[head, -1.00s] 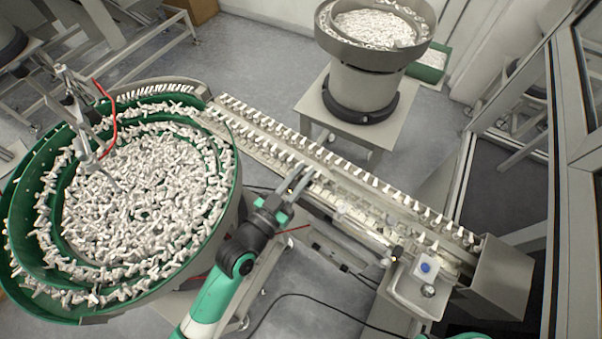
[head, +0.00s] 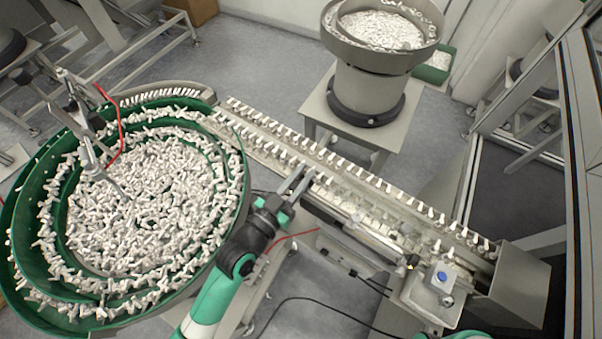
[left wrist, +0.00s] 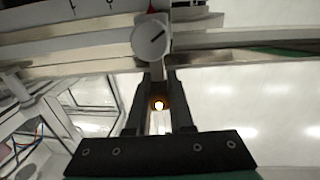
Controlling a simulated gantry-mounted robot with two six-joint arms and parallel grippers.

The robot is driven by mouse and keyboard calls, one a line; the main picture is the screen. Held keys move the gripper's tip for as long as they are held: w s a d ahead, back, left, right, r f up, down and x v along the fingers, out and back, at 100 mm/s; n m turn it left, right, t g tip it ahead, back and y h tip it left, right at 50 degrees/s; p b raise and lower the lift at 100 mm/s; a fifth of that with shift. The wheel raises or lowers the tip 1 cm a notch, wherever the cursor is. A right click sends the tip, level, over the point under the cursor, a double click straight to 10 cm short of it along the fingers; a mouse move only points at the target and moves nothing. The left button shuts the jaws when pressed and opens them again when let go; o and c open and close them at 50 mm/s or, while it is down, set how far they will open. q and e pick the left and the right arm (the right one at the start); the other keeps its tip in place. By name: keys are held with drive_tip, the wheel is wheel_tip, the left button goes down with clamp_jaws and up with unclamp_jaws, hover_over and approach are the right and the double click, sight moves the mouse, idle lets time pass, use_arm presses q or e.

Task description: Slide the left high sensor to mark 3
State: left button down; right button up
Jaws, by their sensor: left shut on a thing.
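My left gripper (head: 303,176) is at the near side of the cap rail (head: 342,177), left of its middle. In the left wrist view my left gripper (left wrist: 157,80) is shut on a narrow part below a round pale knob (left wrist: 150,37) with a dark line on it. I take this part to be the sensor (left wrist: 159,103); an orange-white light glows on it between the fingers. Its body is mostly hidden by the fingers. A pale scale strip (left wrist: 85,10) with dark marks runs above the knob, with a red tip at its edge. No numbers are readable. My right gripper is out of view.
A green bowl feeder (head: 25,250) full of white parts stands close left of my left arm. A second bowl feeder (head: 366,90) stands behind the rail. A box with a blue button (head: 441,278) is at the rail's right end.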

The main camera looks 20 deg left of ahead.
use_arm(q)
drive_tip(key=shift+a, duration=0.15)
drive_tip(key=c, duration=1.2)
unclamp_jaws()
drive_tip(key=o, duration=0.4)
drive_tip(key=shift+a, duration=0.25)
drive_tip(key=shift+d, duration=0.15)
drive_tip(key=b+v, duration=0.1)
drive_tip(key=v, duration=1)
drive_tip(key=shift+s, duration=0.3)
